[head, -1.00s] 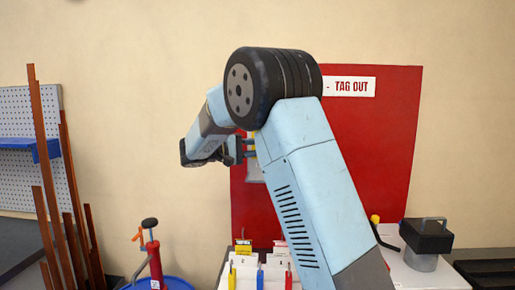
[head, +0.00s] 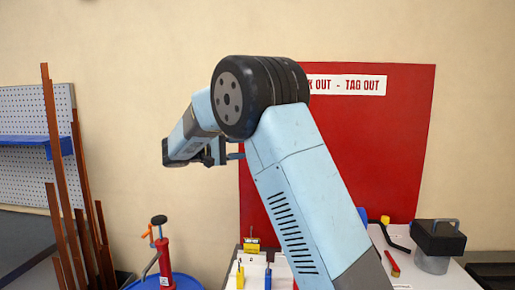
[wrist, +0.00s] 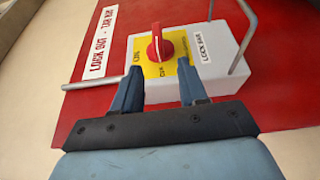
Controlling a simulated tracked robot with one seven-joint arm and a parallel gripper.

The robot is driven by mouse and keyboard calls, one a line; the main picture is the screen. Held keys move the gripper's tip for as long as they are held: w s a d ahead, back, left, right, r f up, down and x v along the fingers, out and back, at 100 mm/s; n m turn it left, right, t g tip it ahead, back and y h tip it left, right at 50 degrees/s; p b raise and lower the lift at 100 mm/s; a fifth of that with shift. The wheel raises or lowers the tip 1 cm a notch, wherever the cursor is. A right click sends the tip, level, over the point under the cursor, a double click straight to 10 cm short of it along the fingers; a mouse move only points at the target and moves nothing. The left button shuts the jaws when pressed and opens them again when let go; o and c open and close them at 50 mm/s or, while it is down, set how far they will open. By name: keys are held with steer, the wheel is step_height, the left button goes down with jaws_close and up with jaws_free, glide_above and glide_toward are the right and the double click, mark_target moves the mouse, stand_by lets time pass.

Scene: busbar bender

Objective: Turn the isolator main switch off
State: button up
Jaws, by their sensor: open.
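The isolator main switch is a red rotary knob (wrist: 160,44) on a yellow plate (wrist: 181,66), set on a light grey box (wrist: 212,68). The knob's grip bar runs roughly up and down in the wrist view; the plate's lettering is too small to read surely. My gripper (wrist: 160,66) is open and empty, its two blue fingers just below the knob in that view, apart from it. In the head view my gripper (head: 234,151) is at the red board's left edge, seen from the side. My arm hides the isolator there.
A metal bar (wrist: 243,40) bends beside the grey box, near a "LOCK BAR" label. Another rod (wrist: 95,85) sticks out at left. The red lock-out board (head: 390,150) stands behind my arm. Padlocks, a black-topped device (head: 434,238) and a red pump (head: 165,262) are below.

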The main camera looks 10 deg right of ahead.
steer(key=shift+s+a+f, duration=0.1)
steer(key=shift+a, duration=1.3)
steer(key=shift+s+a, duration=0.1)
steer(key=shift+a, duration=1.25)
steer(key=s+d+f+n+y, duration=0.1)
steer(key=s+d+y, duration=0.8)
steer(key=s+d, duration=0.75)
steer(key=s+f+m+t+y, duration=0.1)
steer(key=s+f+y, duration=0.3)
steer(key=s, duration=0.6)
steer(key=s+f+m+t+y, duration=0.1)
steer(key=s+f+t+y, duration=0.2)
steer(key=s, duration=0.7)
steer(key=shift+s+d+f+y, duration=0.3)
steer(key=shift+f+y, duration=0.15)
steer(key=shift+y, duration=0.65)
